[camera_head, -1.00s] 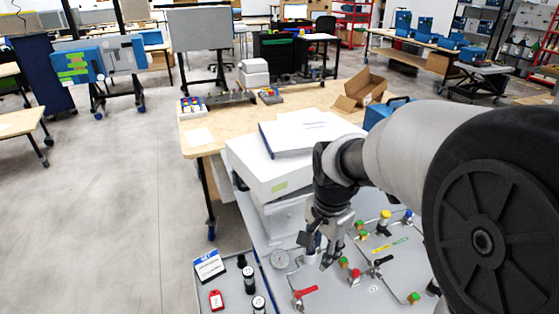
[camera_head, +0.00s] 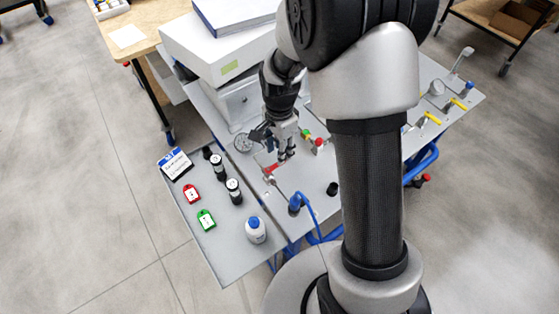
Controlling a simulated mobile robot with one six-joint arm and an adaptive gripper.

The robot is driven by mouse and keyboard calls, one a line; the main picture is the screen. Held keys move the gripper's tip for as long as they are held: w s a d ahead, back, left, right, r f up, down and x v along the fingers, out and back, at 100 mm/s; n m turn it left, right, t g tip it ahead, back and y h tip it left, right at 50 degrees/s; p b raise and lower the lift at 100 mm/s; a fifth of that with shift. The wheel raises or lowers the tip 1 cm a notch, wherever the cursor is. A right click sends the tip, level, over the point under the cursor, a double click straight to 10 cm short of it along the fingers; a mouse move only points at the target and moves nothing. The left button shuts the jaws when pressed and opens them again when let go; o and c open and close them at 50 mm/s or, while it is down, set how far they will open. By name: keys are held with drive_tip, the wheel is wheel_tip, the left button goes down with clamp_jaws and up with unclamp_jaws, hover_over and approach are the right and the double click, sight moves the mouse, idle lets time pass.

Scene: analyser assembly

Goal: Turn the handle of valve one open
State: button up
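A valve with a red handle (camera_head: 271,170) sits on the grey panel (camera_head: 318,178), left of its middle. I cannot read any label that marks it as valve one. My gripper (camera_head: 271,149) hangs just above and behind this handle, with its fingers spread and nothing seen between them. I cannot tell whether a finger touches the handle. A red-topped fitting (camera_head: 319,143) and a green-and-yellow fitting (camera_head: 306,134) stand right of the gripper. My arm hides part of the panel.
A round gauge (camera_head: 243,142) is left of the gripper. A blue hose (camera_head: 311,215) rises in front. A white box (camera_head: 200,50) stands behind.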

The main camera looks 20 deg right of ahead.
sight(276, 166)
wheel_tip(276, 166, down, 5)
drive_tip(key=shift+f+b, duration=0.1)
drive_tip(key=shift+b, duration=0.5)
drive_tip(key=shift+c, duration=0.5)
clamp_jaws()
